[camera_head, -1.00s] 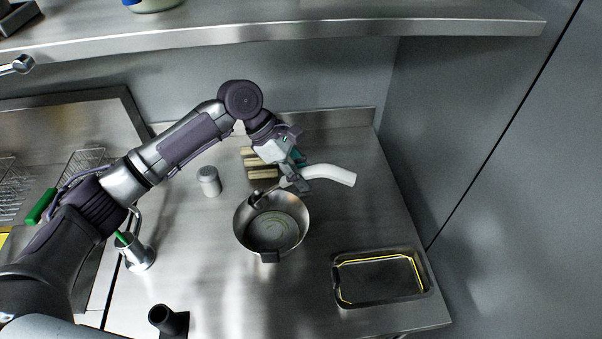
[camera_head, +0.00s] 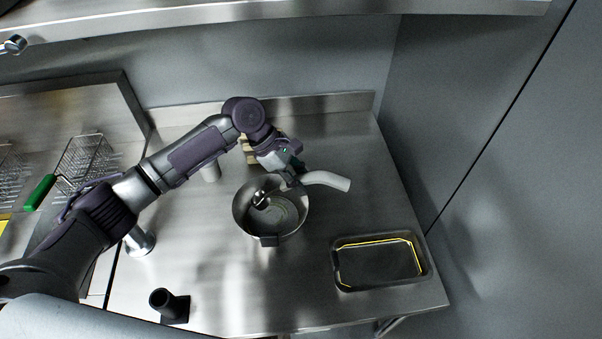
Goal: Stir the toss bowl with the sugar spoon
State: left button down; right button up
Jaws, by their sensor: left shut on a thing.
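The toss bowl (camera_head: 293,222) is a round metal bowl on the steel counter, with a dark tab on its front rim. My left gripper (camera_head: 293,178) is at the bowl's back right rim, shut on the sugar spoon. The spoon has a thick white curved handle (camera_head: 326,180) that sticks out to the right of the gripper. Its metal head (camera_head: 261,199) is inside the bowl, left of the middle; I cannot tell if it touches the bottom. The gripper hides the middle of the spoon. My right gripper is not in view.
A dark tray with a yellow-lit rim (camera_head: 341,284) lies at the front right. A whitish canister (camera_head: 211,172) and tan blocks (camera_head: 247,150) stand behind, partly hidden by my arm. A black holder (camera_head: 170,305) is at the front left. Wire baskets (camera_head: 85,160) are far left.

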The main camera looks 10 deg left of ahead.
pick_arm(q)
notch_tip(320, 180, down, 6)
jog(key=b, duration=0.1)
dwell(0.5)
jog(key=shift+s, duration=0.1)
dwell(0.3)
jog(key=shift+w+d+b, duration=0.2)
jog(key=shift+w+b, duration=0.4)
jog(key=shift+w, duration=1)
